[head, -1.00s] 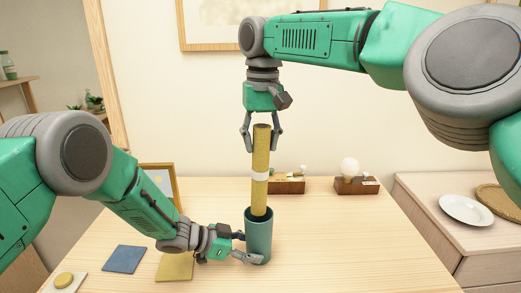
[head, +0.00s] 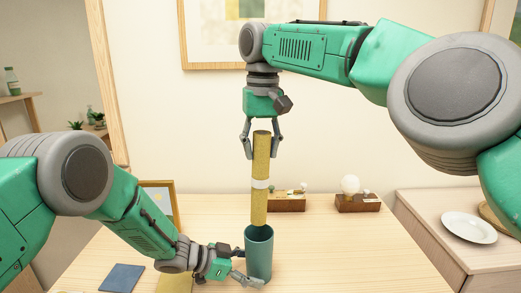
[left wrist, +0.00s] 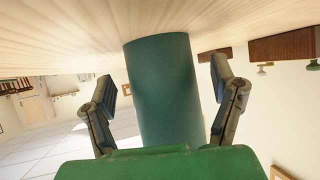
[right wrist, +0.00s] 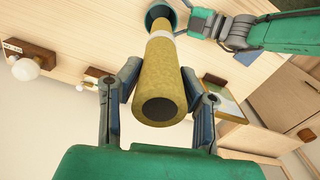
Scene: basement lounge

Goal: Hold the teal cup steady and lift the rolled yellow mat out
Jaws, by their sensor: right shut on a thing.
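The teal cup (head: 259,258) stands upright on the table. My left gripper (head: 247,267) is low beside it, with its fingers on either side of the cup; in the left wrist view (left wrist: 165,95) gaps show between the fingers and the cup wall. The rolled yellow mat (head: 261,160), with a white band around its middle, hangs upright over the cup. Its lower end appears at or just above the mouth, and the dark inside of the cup shows. My right gripper (head: 261,142) is shut on its upper part; the right wrist view shows the roll's open end (right wrist: 158,108).
A blue square (head: 122,278) and a yellow square (head: 174,283) lie on the table at left. Wooden blocks (head: 287,204) (head: 357,204) with small items stand at the back. A picture frame (head: 160,199) is behind my left arm. A white plate (head: 468,227) sits on the right cabinet.

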